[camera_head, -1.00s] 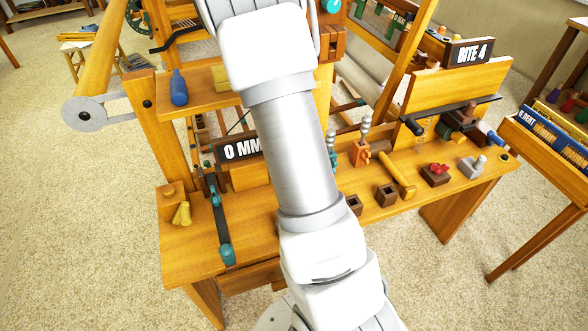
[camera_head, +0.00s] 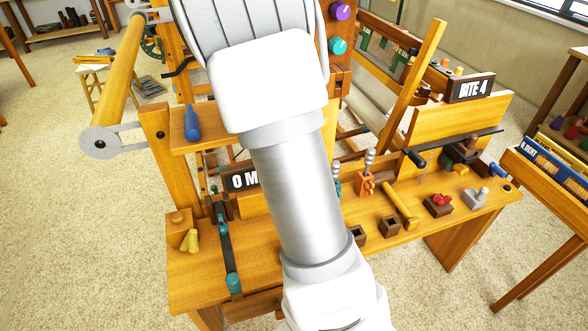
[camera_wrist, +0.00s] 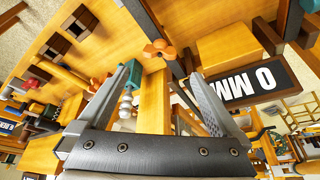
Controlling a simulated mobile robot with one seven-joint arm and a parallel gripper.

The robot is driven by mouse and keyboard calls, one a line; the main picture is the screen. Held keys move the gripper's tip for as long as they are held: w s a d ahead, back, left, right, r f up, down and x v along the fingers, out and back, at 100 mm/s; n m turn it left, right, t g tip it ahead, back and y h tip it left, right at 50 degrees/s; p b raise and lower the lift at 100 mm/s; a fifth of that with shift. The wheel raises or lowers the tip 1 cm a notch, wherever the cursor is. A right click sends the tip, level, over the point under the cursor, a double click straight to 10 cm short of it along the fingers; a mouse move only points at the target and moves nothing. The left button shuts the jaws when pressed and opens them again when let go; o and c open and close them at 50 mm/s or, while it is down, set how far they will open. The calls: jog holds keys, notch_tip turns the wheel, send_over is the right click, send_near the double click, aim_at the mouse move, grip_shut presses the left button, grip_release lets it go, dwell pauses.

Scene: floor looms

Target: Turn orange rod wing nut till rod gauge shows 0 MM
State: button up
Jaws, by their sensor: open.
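The orange wing nut (camera_wrist: 159,48) shows in the wrist view as a small lobed knob on the wood, just beyond my fingertips. My arm hides it in the head view. My gripper (camera_wrist: 158,78) is open and empty, with its two fingers spread on either side below the nut and apart from it. The gauge plate (camera_wrist: 262,79) reads "0 MM" in the wrist view, upside down, to the right of the gripper. In the head view the gauge (camera_head: 243,180) is partly covered by my arm, with only "0 M" readable.
A teal-ended part (camera_wrist: 133,72) stands close to my left finger in the wrist view. A blue bottle (camera_head: 192,124) stands left.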

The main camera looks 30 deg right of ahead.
jog(key=p+v, duration=0.5)
jog(key=v, duration=0.4)
jog(key=shift+a+r+p, duration=0.15)
jog(key=shift+r+p, duration=0.15)
jog(key=shift+r, duration=0.1)
jog(key=shift+s, duration=0.1)
jog(key=s+a+r+n+t+y+p, duration=0.1)
jog(key=a+r+n+y, duration=0.1)
jog(key=a+r, duration=0.4)
jog(key=s+a+r+n+y+p, duration=0.25)
jog(key=a+r, duration=0.25)
jog(key=r, duration=0.3)
jog(key=s+a+r+n, duration=0.2)
jog(key=s+r, duration=0.2)
jog(key=r, duration=0.1)
jog(key=s+a+r+n+t+h+p, duration=0.1)
jog(key=s+a+r+n, duration=0.1)
jog(key=r, duration=0.4)
jog(key=s+n, duration=0.1)
jog(key=s, duration=0.1)
jog(key=shift+s+r+n+t, duration=0.3)
jog(key=shift+s+n, duration=0.05)
jog(key=shift+s, duration=0.05)
